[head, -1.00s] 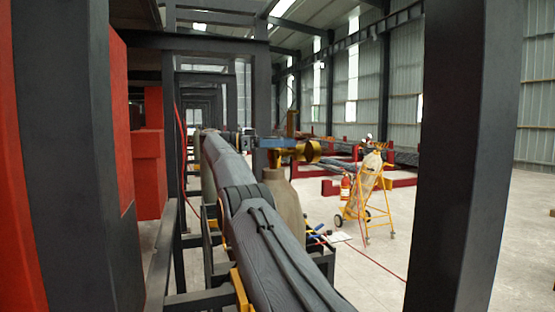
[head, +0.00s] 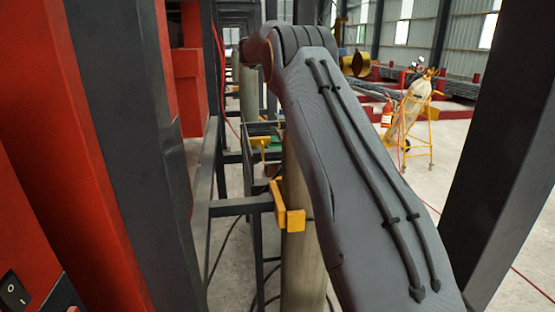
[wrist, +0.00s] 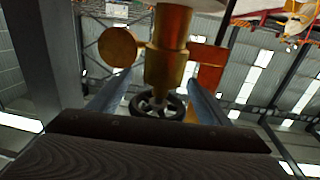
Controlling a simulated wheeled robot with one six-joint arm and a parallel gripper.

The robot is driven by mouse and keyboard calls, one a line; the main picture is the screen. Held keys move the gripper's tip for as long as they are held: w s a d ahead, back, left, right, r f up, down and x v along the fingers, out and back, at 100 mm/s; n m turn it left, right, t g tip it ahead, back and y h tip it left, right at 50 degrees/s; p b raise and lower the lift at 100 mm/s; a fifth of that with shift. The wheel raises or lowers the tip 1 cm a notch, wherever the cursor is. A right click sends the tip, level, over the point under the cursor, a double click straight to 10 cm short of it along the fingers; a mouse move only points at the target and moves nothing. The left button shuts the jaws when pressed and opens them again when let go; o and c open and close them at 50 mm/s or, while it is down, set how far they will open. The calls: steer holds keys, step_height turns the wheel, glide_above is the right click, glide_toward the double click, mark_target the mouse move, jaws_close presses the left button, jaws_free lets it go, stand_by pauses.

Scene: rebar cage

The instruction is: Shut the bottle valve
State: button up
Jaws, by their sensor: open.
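The brass bottle valve (wrist: 170,55) fills the upper middle of the wrist view, with a round brass disc (wrist: 118,46) on its left. Its black handwheel (wrist: 157,106) is between the fingers of my gripper (wrist: 160,85). The gripper is open, with one finger on each side of the wheel; whether either touches it cannot be told. In the head view, a round brass part (head: 357,63) shows behind my arm. My arm hides the gripper and handwheel there. A tan bottle (head: 300,245) stands partly hidden behind my arm; its top is not visible.
A dark steel post (head: 130,130) and red cabinet (head: 30,170) stand close on the left, another dark post (head: 505,130) on the right. A yellow bracket (head: 288,207) sits beside the bottle. A yellow cart (head: 420,125) with a cylinder stands on open floor at right.

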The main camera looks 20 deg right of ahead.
steer(key=w+n+t+y+b, duration=0.1)
steer(key=n+t+y+b, duration=0.3)
steer(key=n+t+b, duration=0.1)
steer(key=w+a+n+t+y+b, duration=0.1)
steer(key=w+n+t+y+b, duration=0.1)
steer(key=n+t+y+b, duration=0.2)
steer(key=w+a+n+t+y+b, duration=0.1)
steer(key=n+t+y+b, duration=0.3)
steer(key=t, duration=1)
steer(key=shift+w+a+n+b, duration=0.2)
steer(key=shift+n+b, duration=0.55)
steer(key=shift+n, duration=0.65)
steer(key=shift+w+a+n+b, duration=0.15)
steer(key=shift+n+b, duration=0.55)
steer(key=shift+n, duration=0.7)
steer(key=shift+w+p, duration=0.1)
steer(key=shift+p, duration=0.35)
steer(key=n+y+p, duration=0.1)
steer(key=p, duration=0.4)
steer(key=shift+a+r+t+y+p, duration=0.1)
steer(key=shift+t+y+p, duration=0.2)
steer(key=shift+y+p, duration=0.1)
